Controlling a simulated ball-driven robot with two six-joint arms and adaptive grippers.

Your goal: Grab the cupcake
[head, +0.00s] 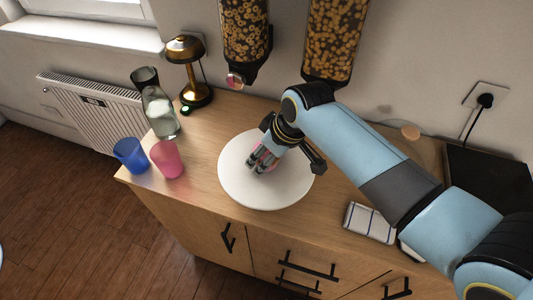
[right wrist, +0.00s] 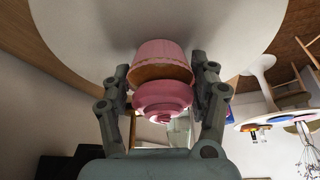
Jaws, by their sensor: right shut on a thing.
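The cupcake (right wrist: 162,92) has a pink wrapper and pink swirled icing. In the right wrist view it sits between the two fingers of my right gripper (right wrist: 163,90), which is shut on it. In the head view my right gripper (head: 262,160) points down over the round white plate (head: 285,193), and only a little pink of the cupcake shows between the fingers. The plate also shows in the right wrist view (right wrist: 95,45), close beside the cupcake's wrapper. I cannot tell whether the cupcake touches it. My left gripper is not in view.
A pink cup (head: 167,159), a blue cup (head: 130,155), a glass carafe (head: 160,115) and a brass lamp (head: 190,70) stand left of the plate on the wooden counter (head: 205,130). Two dispensers hang above. A folded checked cloth (head: 369,223) lies at the right, under my arm.

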